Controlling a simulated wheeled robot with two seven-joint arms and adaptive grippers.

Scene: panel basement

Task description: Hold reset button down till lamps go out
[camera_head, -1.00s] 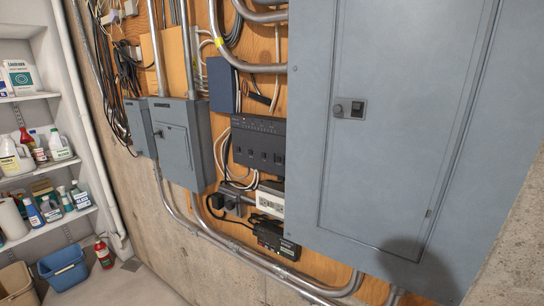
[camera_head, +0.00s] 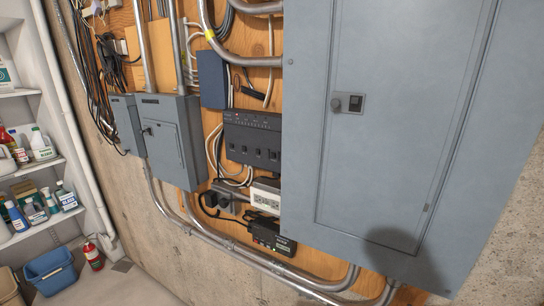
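Neither of my grippers is in view. A wide black unit (camera_head: 252,139) with several dark blocks along its lower part is mounted on the wooden backboard. Below it, a small black box (camera_head: 270,236) carries tiny coloured spots that may be lamps. I cannot make out for certain which part is the reset button. A white outlet block (camera_head: 265,198) sits between the two black units. Nothing of mine touches any of them.
A large grey panel (camera_head: 400,120) with a latched door fills the right. Smaller grey boxes (camera_head: 172,140), a blue box (camera_head: 212,80) and metal conduits surround the black units. Shelves of bottles (camera_head: 40,150), a blue bin (camera_head: 50,270) and a red extinguisher (camera_head: 93,255) stand left.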

